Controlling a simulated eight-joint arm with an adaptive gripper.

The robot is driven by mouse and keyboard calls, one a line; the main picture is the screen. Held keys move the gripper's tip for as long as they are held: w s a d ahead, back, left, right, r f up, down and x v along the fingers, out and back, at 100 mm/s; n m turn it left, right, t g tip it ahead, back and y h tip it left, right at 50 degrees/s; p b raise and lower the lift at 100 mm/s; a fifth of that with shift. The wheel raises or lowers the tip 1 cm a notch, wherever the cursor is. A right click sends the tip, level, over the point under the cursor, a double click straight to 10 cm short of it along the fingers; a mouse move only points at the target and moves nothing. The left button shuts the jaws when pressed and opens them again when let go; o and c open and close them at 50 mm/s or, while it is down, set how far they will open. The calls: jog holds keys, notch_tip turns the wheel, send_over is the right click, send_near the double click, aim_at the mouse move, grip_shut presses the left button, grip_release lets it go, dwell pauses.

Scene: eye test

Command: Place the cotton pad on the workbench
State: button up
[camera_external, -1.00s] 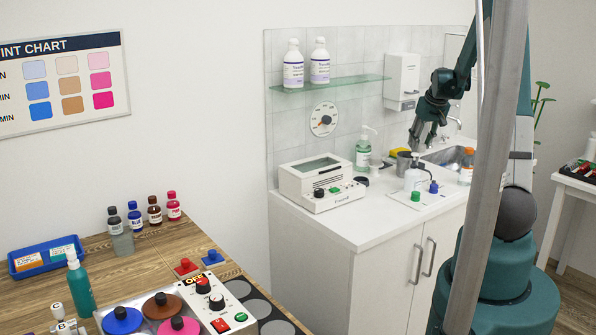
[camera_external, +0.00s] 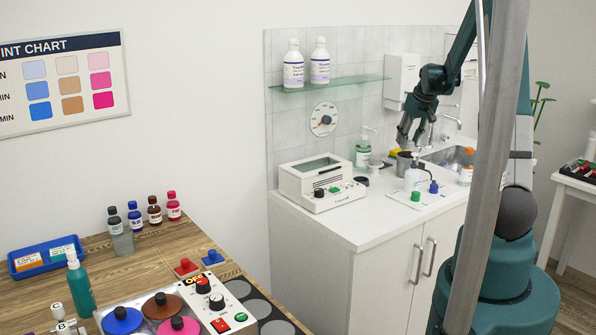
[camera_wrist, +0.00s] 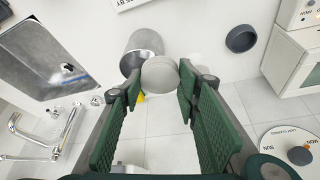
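A pale round object (camera_wrist: 160,74) shows between the fingertips in the wrist view, beside a metal cup (camera_wrist: 143,44). It may be the cotton pad, but I cannot tell for sure. My gripper (camera_wrist: 160,84) has its green fingers apart, with no clear contact on the object. In the external view my gripper (camera_external: 410,142) hangs over the white counter (camera_external: 345,226), just above the metal cup (camera_external: 404,160), and I see nothing held there. The wooden bench (camera_external: 150,262), which may be the workbench, is at the lower left, far from my gripper.
On the counter are a white device (camera_external: 320,186), a green pump bottle (camera_external: 363,152), a dark round dish (camera_wrist: 241,38) and a sink (camera_wrist: 68,45). A glass shelf (camera_external: 335,84) holds two bottles. The wooden bench carries small bottles, a blue tray (camera_external: 45,260) and a control box.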

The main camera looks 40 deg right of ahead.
aim_at(191, 243)
jog(key=w+a+r+n+y, duration=0.15)
jog(key=w+a, duration=0.25)
jog(key=a, duration=0.5)
jog(key=w+a+r+n, duration=0.1)
jog(key=w+a+r, duration=0.2)
jog(key=a, duration=0.6)
jog(key=w+a+r+n, duration=0.2)
jog(key=w+a, duration=0.2)
jog(key=a, duration=0.4)
jog(key=w+a+r+n+y+p, duration=0.1)
jog(key=a+r+n, duration=0.1)
jog(key=a, duration=1.1)
jog(key=a+r+n+y, duration=0.1)
jog(key=a+r+n, duration=0.1)
jog(key=a, duration=1)
jog(key=s+a+f+n+g, duration=0.1)
jog(key=a+f, duration=0.3)
jog(key=a, duration=0.9)
jog(key=s+a+f+n+y+b, duration=0.1)
jog(key=s+a+f+n, duration=0.3)
jog(key=a, duration=1)
jog(key=s+a+f+n+g+y+b, duration=0.1)
jog(key=s+a+f+n, duration=0.2)
jog(key=a, duration=1)
jog(key=shift+s+a+f+g, duration=0.2)
jog(key=shift+f+g, duration=0.1)
jog(key=shift+f, duration=0.3)
jog(key=shift+n, duration=0.25)
jog(key=shift+d+f, duration=0.1)
